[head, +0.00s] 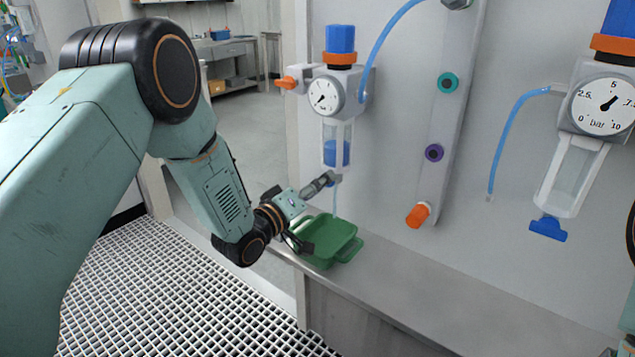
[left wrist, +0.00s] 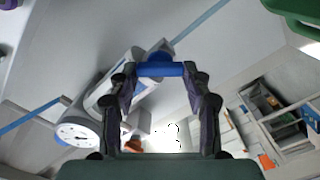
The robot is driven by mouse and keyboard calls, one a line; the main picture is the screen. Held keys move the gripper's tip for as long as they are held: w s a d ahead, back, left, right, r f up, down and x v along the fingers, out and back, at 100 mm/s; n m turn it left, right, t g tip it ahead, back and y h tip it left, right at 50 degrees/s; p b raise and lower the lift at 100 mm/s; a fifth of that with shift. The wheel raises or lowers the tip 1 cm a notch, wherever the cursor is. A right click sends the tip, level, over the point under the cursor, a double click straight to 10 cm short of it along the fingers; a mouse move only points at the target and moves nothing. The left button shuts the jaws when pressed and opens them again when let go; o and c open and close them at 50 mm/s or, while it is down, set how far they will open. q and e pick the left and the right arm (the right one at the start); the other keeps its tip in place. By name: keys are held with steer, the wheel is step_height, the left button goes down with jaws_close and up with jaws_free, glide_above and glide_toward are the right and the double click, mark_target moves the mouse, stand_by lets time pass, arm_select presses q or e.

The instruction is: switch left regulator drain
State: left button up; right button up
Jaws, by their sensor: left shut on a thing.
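The left regulator (head: 340,75) hangs on the wall panel, with a blue top knob, a round gauge and a clear bowl (head: 336,133) holding blue liquid. Its blue drain handle (left wrist: 160,69) shows between my fingertips in the left wrist view. My left gripper (head: 326,181) is at the bottom of the bowl, shut on this drain handle; the fingers partly hide the drain in the head view. A thin pale blue line (head: 335,204) runs down from the drain towards a green tray (head: 322,258). My right gripper is not in view.
The green tray stands on a grey ledge (head: 420,290) below the regulator. A right regulator (head: 590,120) with a blue drain handle (head: 547,228) hangs farther right. Blue hoses and an orange knob (head: 418,214) sit between them. The ledge right of the tray is clear.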

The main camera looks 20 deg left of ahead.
arm_select(q)
steer(key=n+p, duration=0.1)
steer(key=n, duration=0.4)
steer(key=shift+n, duration=0.4)
stand_by(0.4)
steer(key=o, duration=1.2)
steer(key=shift+c, duration=0.2)
steer(key=shift+s+a, duration=0.1)
steer(key=v, duration=1.1)
steer(key=shift+s, duration=0.4)
steer(key=shift+a, duration=0.1)
